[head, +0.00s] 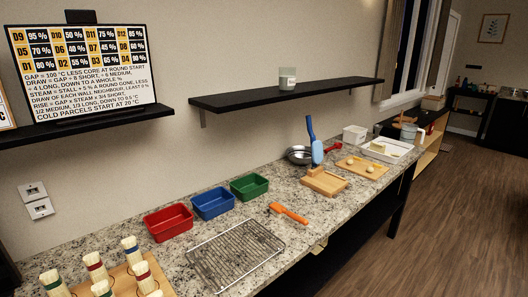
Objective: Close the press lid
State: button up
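What looks like the press is a light wooden block (325,183) on the granite counter, right of the middle in the head view. Above its back edge stands an upright light-blue piece (317,152) with a dark blue handle (310,128) pointing up. This looks like the press lid, raised off the block. The block's top is bare as far as I can see. The join between lid and block is too small to make out. My gripper is not in view.
A metal pan (299,155) stands behind the press, and a board with pale pieces (362,167) lies to its right. An orange-handled tool (289,213) and a wire rack (236,253) lie nearer. Red (168,222), blue (212,204) and green (249,187) bins line the wall.

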aim_at(316, 146)
jog(key=i+l+z, duration=0.25)
jog(key=i+l, duration=0.15)
jog(key=i+l+z, duration=0.3)
jog(key=i, duration=0.3)
jog(key=j, duration=0.05)
